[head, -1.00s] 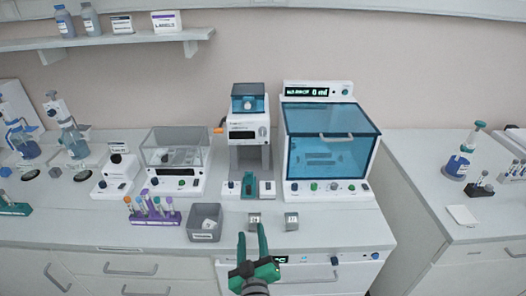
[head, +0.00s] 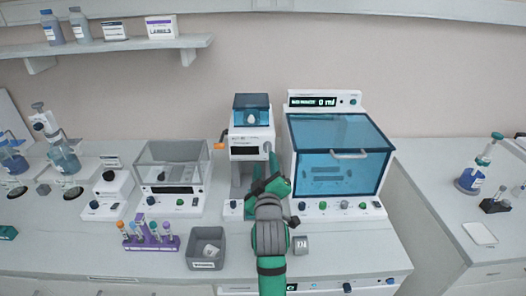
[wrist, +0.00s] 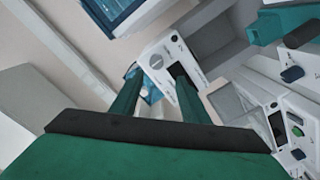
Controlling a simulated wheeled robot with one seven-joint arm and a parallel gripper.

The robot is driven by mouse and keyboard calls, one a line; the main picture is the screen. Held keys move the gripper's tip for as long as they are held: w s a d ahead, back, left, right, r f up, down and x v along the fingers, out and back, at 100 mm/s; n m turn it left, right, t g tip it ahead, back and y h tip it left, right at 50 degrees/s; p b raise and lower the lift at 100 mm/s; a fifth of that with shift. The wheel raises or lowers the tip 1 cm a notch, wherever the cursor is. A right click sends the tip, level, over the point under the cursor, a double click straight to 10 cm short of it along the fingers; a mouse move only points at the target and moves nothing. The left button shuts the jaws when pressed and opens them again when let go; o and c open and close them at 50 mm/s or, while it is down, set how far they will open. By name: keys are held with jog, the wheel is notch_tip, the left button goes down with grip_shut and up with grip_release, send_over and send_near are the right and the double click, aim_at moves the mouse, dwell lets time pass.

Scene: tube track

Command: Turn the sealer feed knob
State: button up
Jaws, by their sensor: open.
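The middle white unit with a blue lid, which I take for the sealer (head: 250,142), stands on the bench. A round grey knob (wrist: 156,61) with a slot shows on its white front panel in the wrist view, near a dark display (wrist: 179,73). In the head view my gripper hides or crowds the panel's right side. My gripper (head: 263,160) is raised in front of the sealer, green and open. In the wrist view its fingers (wrist: 158,76) are apart and empty, with the knob beyond and between the tips; I cannot tell the exact gap.
The blue-windowed cabinet (head: 340,150) stands close on the right of the sealer. A clear-lidded box unit (head: 170,175) is on the left.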

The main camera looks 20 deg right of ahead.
aim_at(266, 149)
jog(key=w+d, duration=0.2)
jog(key=w, duration=0.1)
jog(key=w+d, duration=0.1)
jog(key=w, duration=0.1)
jog(key=shift+w+d, duration=0.1)
jog(key=shift+w, duration=0.7)
jog(key=shift+w, duration=0.1)
grip_shut()
jog(key=shift+a, duration=0.2)
